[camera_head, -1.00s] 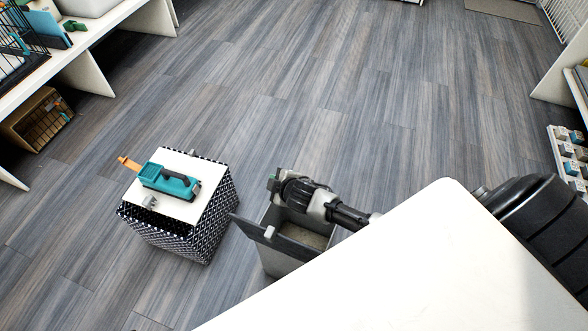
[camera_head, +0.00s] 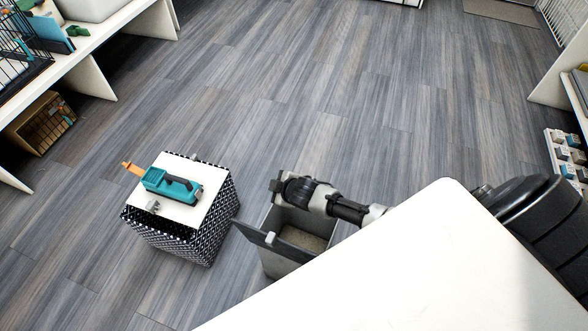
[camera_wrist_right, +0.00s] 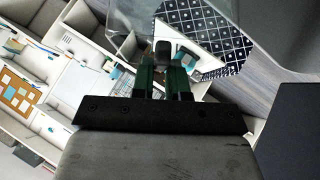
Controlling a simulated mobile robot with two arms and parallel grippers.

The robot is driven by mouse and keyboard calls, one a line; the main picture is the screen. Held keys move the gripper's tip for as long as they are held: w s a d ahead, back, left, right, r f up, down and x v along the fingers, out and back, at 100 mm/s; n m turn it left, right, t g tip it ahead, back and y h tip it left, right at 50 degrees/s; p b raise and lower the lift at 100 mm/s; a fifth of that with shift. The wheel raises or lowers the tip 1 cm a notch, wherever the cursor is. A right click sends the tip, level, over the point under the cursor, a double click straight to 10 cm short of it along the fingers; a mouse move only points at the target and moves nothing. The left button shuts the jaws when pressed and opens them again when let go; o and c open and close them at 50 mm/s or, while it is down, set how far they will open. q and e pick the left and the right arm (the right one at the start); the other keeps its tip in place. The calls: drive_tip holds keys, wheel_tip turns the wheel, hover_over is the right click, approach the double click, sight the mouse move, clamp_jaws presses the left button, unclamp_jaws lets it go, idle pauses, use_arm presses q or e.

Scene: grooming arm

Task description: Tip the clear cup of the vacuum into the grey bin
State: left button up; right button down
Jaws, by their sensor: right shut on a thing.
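The teal vacuum body (camera_head: 172,185) with an orange nozzle lies on a white-topped patterned box. The grey bin (camera_head: 281,263) stands right of the box with its lid (camera_head: 256,234) open; a beige layer shows inside. My right gripper (camera_head: 276,187) is above the bin's far rim. In the right wrist view its green-padded fingers (camera_wrist_right: 165,80) are shut on a dark tab of the clear cup (camera_wrist_right: 222,20). The cup is see-through and appears tilted; its mouth and contents cannot be made out. In the head view the cup is hardly visible. My left gripper is out of view.
The patterned box (camera_head: 205,232) stands close to the bin's left side. A white surface (camera_head: 420,270) covers the lower right and hides part of the bin. Shelves with a wire cage (camera_head: 22,60) are at the upper left. The floor (camera_head: 300,90) beyond is clear.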

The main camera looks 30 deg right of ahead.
drive_tip(key=shift+w+d+r+g+y+p, duration=0.2)
drive_tip(key=shift+g+y+p, duration=0.1)
drive_tip(key=shift+g+p, duration=0.15)
drive_tip(key=shift+f+m, duration=0.15)
drive_tip(key=shift+m, duration=0.15)
drive_tip(key=shift+g+y, duration=0.25)
drive_tip(key=shift+y, duration=0.05)
drive_tip(key=m+g+y+b, duration=0.1)
drive_tip(key=b, duration=0.2)
drive_tip(key=shift+f+b, duration=0.2)
drive_tip(key=shift+b, duration=0.15)
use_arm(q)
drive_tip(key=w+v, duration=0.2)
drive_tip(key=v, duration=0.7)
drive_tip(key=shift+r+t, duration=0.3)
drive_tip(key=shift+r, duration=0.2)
use_arm(e)
drive_tip(key=shift+r, duration=0.1)
